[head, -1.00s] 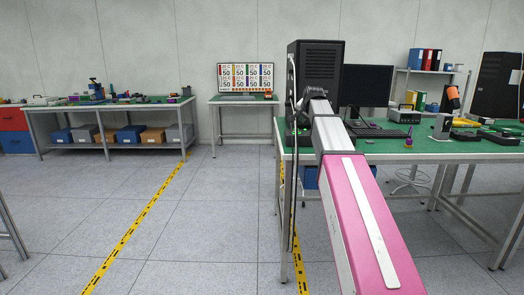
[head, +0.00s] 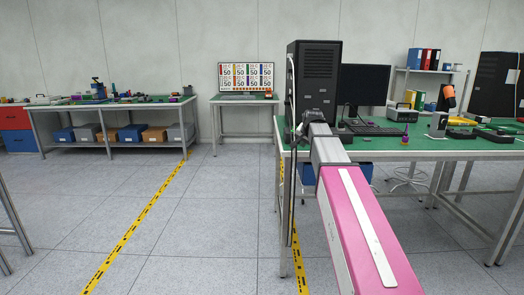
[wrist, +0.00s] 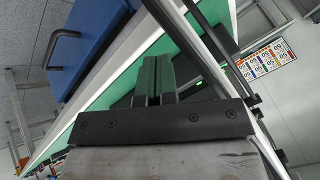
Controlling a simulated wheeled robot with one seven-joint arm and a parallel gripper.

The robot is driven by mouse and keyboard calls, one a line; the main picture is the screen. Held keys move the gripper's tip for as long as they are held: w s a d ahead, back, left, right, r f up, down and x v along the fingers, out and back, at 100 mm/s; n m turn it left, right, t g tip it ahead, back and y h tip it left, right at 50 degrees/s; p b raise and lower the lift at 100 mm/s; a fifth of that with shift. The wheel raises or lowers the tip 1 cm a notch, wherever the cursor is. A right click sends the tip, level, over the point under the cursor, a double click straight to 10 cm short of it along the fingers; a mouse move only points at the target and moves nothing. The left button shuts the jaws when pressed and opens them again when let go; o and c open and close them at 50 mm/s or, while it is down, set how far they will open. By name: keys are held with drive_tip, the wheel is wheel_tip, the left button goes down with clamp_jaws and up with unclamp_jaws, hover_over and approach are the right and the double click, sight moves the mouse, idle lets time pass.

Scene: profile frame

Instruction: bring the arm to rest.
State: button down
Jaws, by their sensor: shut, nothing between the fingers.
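My arm (head: 360,225), pink and white, reaches forward from the bottom right of the head view. Its end, my gripper, is by the near left end of the green-topped bench (head: 420,150), in front of the black computer tower (head: 318,75). The fingers are small and hard to make out in the head view. In the wrist view my gripper (wrist: 152,72) shows two dark fingers side by side, shut with nothing between them. The green bench top and a blue drawer or bin (wrist: 85,40) lie behind them. Whether the gripper touches the bench cannot be told.
A monitor (head: 365,85) and keyboard stand on the bench beside the tower. Another workbench (head: 110,105) with bins beneath stands at the far left. A small table (head: 243,101) carries a display. The floor between, with yellow tape (head: 140,222), is clear.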

drive_tip(key=s+f+n+g, duration=0.6)
drive_tip(key=s+f+g, duration=0.1)
drive_tip(key=s+f, duration=2.6)
wheel_tip(320, 180, down, 3)
drive_tip(key=shift+a+f+n+g+h, duration=0.15)
drive_tip(key=shift+n+g+h, duration=0.15)
drive_tip(key=shift+h, duration=0.1)
